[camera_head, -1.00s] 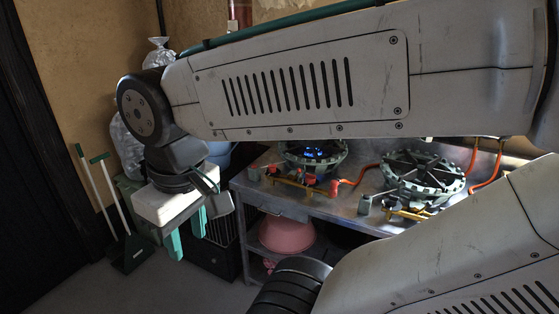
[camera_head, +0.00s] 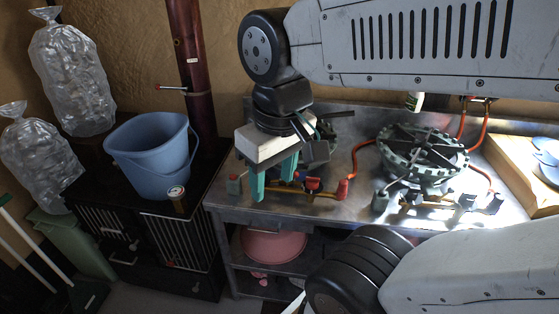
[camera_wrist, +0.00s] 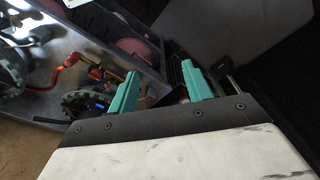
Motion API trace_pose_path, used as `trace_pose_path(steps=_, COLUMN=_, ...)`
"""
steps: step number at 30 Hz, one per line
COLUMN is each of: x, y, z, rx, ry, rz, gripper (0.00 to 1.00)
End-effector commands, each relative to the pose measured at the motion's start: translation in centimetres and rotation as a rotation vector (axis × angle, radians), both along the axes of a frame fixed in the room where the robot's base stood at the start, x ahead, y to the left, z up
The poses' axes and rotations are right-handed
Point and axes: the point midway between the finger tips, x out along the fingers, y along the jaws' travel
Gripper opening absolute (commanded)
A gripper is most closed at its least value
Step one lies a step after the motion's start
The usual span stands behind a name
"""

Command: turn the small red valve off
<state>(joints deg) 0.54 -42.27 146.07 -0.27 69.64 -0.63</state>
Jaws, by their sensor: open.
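The left burner (camera_head: 343,130) on the metal table is mostly hidden behind my gripper. A yellow pipe (camera_head: 325,193) runs along its front with small red parts. One small red valve (camera_head: 312,183) sits near the pipe's middle, and a red fitting (camera_head: 342,189) joins the orange hose. In the wrist view, the burner (camera_wrist: 84,103) shows a faint blue glow, and a red part (camera_wrist: 106,76) sits by the yellow pipe. My gripper (camera_head: 273,186) is open, its teal fingers pointing down over the table's left front, left of the red valve. Nothing shows between the fingers (camera_wrist: 160,68).
A second burner (camera_head: 424,155) with an orange hose stands to the right. A blue bucket (camera_head: 150,155) stands on a black stove (camera_head: 150,235) at the left, by a dark red stovepipe (camera_head: 190,60). A pink basin (camera_head: 272,246) sits on the shelf below.

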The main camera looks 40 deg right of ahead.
Motion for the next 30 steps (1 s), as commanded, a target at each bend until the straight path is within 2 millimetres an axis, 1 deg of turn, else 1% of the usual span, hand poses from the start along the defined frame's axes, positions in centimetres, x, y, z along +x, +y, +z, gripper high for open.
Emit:
trace_pose_path(steps=2, x=1.5, y=-0.4, z=-0.1, rx=-0.005, ry=0.012, rz=0.005, gripper=0.5)
trace_pose_path(steps=5, x=4.5, y=-1.4, z=-0.4, rx=-0.014, ry=0.024, rz=0.02, gripper=0.5)
trace_pose_path(steps=6, x=6.0, y=-1.9, z=-0.7, rx=-0.018, ry=0.031, rz=0.026, gripper=0.5)
trace_pose_path(steps=8, x=8.5, y=-2.9, z=-1.4, rx=-0.026, ry=0.04, rz=0.038, gripper=0.5)
trace_pose_path(steps=9, x=10.1, y=-3.7, z=-1.9, rx=-0.03, ry=0.045, rz=0.047, gripper=0.5)
trace_pose_path(steps=11, x=12.4, y=-5.0, z=-3.0, rx=-0.036, ry=0.055, rz=0.059, gripper=0.5)
trace_pose_path(steps=12, x=14.0, y=-5.8, z=-3.8, rx=-0.039, ry=0.059, rz=0.069, gripper=0.5)
trace_pose_path(steps=14, x=16.2, y=-7.2, z=-5.2, rx=-0.044, ry=0.069, rz=0.082, gripper=0.5)
trace_pose_path(steps=15, x=17.6, y=-8.2, z=-6.3, rx=-0.046, ry=0.075, rz=0.092, gripper=0.5)
trace_pose_path(steps=17, x=19.6, y=-9.7, z=-8.0, rx=-0.049, ry=0.082, rz=0.106, gripper=0.5)
trace_pose_path(steps=18, x=20.7, y=-10.6, z=-9.2, rx=-0.05, ry=0.089, rz=0.117, gripper=0.5)
trace_pose_path(steps=21, x=23.1, y=-12.8, z=-12.1, rx=-0.054, ry=0.098, rz=0.138, gripper=0.5)
trace_pose_path(steps=24, x=24.7, y=-14.5, z=-14.5, rx=-0.055, ry=0.106, rz=0.156, gripper=0.5)
trace_pose_path(steps=27, x=25.6, y=-15.6, z=-16.1, rx=-0.057, ry=0.109, rz=0.167, gripper=0.5)
trace_pose_path(steps=30, x=26.0, y=-16.1, z=-17.1, rx=-0.057, ry=0.11, rz=0.174, gripper=0.5)
